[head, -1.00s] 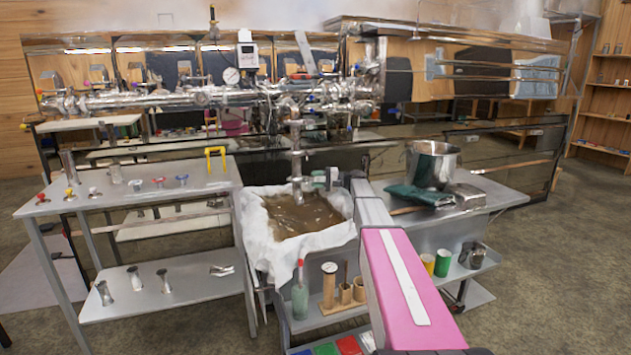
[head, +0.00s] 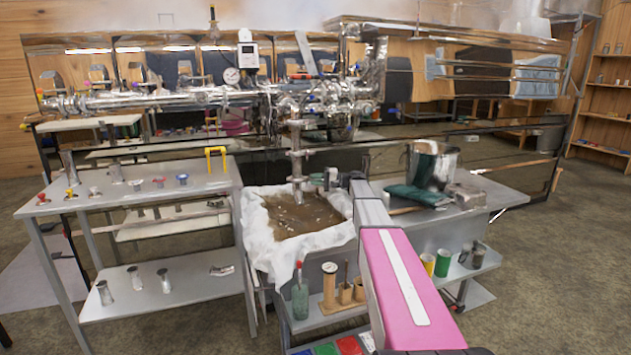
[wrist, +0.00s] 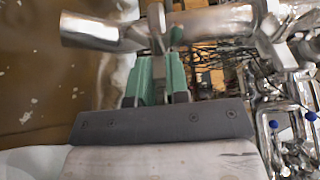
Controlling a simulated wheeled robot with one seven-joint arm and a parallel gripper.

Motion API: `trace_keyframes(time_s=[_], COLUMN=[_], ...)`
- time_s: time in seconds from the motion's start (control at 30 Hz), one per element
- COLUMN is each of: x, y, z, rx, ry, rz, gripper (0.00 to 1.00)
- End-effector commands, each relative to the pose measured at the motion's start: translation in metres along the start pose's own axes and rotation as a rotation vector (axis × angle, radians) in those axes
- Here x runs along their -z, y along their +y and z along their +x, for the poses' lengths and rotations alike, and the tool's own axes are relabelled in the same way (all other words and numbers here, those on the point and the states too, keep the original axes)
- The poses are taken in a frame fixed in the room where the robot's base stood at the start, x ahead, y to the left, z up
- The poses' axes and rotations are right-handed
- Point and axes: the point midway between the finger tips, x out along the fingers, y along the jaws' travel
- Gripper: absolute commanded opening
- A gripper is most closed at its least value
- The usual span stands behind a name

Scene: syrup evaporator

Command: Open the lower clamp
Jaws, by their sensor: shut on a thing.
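A vertical metal outlet pipe (head: 297,165) hangs from the evaporator's piping over a cloth-lined tank of brown liquid. Ring-like joints show on it, one higher and one at its lower end. My gripper (head: 328,178) reaches the pipe's lower part from the right. In the wrist view its two green fingers (wrist: 161,78) are close together, shut on a small metal part, which I take to be the lower clamp (wrist: 157,28), beside the shiny pipe end (wrist: 100,29). I cannot tell whether the clamp is open.
The cloth-lined tank (head: 262,252) lies under the pipe. A metal table (head: 130,206) with several small fittings stands at left. At right, a cart (head: 465,210) holds a steel pot (head: 443,170) and green cloth (head: 408,193). Dense piping (head: 200,97) runs behind.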

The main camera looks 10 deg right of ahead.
Motion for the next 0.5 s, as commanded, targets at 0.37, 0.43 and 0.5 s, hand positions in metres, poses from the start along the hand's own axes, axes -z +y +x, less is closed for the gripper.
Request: trace_keyframes(time_s=[0.37, 0.43, 0.5], x=[-0.024, -0.028, -0.033], y=[0.000, 0.000, 0.000], z=[0.000, 0.001, 0.001], rx=[-0.001, -0.001, -0.002], ry=[0.161, 0.196, 0.232], rz=[0.000, 0.000, 0.000], gripper=[0.00, 0.00, 0.00])
